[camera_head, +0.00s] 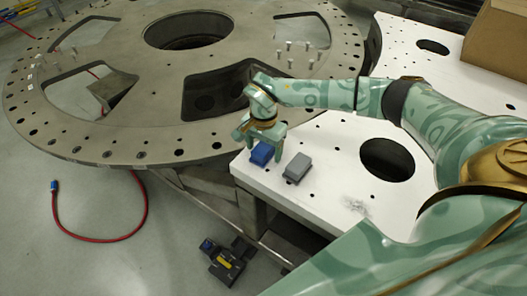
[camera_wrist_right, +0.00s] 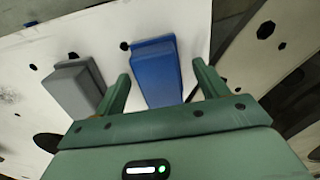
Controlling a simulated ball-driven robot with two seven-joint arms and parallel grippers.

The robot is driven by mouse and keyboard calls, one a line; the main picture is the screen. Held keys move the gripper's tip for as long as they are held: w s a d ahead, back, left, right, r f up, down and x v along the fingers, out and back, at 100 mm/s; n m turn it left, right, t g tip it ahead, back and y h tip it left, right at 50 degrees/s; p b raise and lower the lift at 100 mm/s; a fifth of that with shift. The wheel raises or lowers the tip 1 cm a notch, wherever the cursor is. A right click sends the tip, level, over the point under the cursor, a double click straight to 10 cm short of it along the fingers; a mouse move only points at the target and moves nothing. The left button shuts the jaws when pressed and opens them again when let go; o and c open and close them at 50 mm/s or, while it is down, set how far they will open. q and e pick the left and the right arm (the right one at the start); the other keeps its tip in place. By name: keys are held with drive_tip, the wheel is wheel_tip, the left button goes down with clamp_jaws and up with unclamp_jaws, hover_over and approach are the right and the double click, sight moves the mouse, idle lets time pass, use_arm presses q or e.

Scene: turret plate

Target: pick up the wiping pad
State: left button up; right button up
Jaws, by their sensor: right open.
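A blue block (camera_head: 262,155) lies on the near left corner of the white plate (camera_head: 325,195). A grey block (camera_head: 297,168) lies just right of it, a small gap apart. The frames do not label either as the wiping pad. My right gripper (camera_head: 259,141) is open above the blue block. In the right wrist view, the blue block (camera_wrist_right: 157,75) shows between the two fingers, and the grey block (camera_wrist_right: 77,85) is outside them to the left. No grip on the blue block shows. My left gripper is not in view.
A large round metal turret plate (camera_head: 110,135) with cut-outs stands beyond and left. The white plate has round holes and a dark smudge (camera_head: 357,206). A cardboard box (camera_head: 500,38) is at the upper right. A red hose (camera_head: 100,239) and dark equipment (camera_head: 226,263) lie on the floor.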

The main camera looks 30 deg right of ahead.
sight(264, 149)
drive_tip(key=c, duration=1.1)
drive_tip(key=shift+r, duration=0.1)
drive_tip(key=shift+r, duration=0.25)
drive_tip(key=r, duration=0.3)
drive_tip(key=shift+s+a+r+p, duration=0.15)
drive_tip(key=shift+s+r+p, duration=0.2)
drive_tip(key=shift+r+p, duration=0.05)
drive_tip(key=s+a+r, duration=0.3)
drive_tip(key=s+r, duration=0.5)
drive_tip(key=s, duration=0.4)
drive_tip(key=shift+s+a+r+p, duration=0.3)
drive_tip(key=shift+s+a+r, duration=0.05)
drive_tip(key=shift+s, duration=0.05)
